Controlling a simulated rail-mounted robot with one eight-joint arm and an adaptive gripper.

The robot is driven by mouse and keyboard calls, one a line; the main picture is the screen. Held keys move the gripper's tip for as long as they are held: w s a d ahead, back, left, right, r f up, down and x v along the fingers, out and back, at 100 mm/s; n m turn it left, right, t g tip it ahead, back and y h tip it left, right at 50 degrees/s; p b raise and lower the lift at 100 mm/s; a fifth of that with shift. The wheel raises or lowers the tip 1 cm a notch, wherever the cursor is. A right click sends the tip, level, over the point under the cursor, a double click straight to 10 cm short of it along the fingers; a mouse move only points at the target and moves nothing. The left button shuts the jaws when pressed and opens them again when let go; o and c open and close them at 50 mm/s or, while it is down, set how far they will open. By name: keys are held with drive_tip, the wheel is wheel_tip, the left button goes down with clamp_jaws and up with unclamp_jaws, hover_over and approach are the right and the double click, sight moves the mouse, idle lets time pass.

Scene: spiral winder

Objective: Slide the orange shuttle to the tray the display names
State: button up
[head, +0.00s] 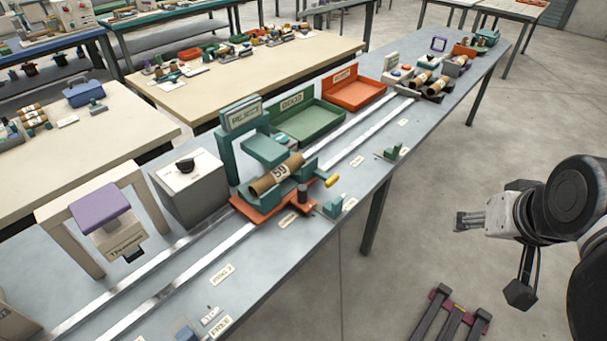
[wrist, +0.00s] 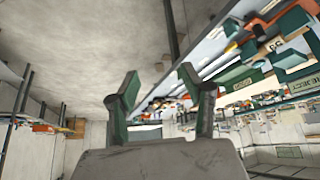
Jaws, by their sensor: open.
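The orange shuttle (head: 243,207) sits on the two rails of the grey bench in the head view, under a green frame. A green tray (head: 312,123) and an orange tray (head: 357,97) stand behind the rails to the right, each with a label plate I cannot read surely. My gripper (head: 459,221) is open and empty, off the bench's front side; its fingers (wrist: 157,86) show apart in the wrist view.
A grey box with a black knob (head: 187,178) and a beige arch with a purple-topped device (head: 103,222) stand left of the shuttle. Small green stops (head: 334,207) line the front edge. Several tubes (head: 432,84) lie at the far end. Floor between gripper and bench is clear.

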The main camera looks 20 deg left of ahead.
drive_tip(key=w+a+r+n+g+b, duration=0.1)
drive_tip(key=w+a+r+n+g, duration=0.15)
drive_tip(key=w+a, duration=0.6)
drive_tip(key=n+g+b, duration=0.2)
drive_tip(key=n+g, duration=0.2)
drive_tip(key=n, duration=0.2)
hover_over(302, 187)
wheel_tip(302, 187, down, 14)
wheel_tip(302, 187, down, 13)
drive_tip(key=shift+r+b, duration=0.1)
drive_tip(key=shift+b, duration=0.35)
clamp_jaws()
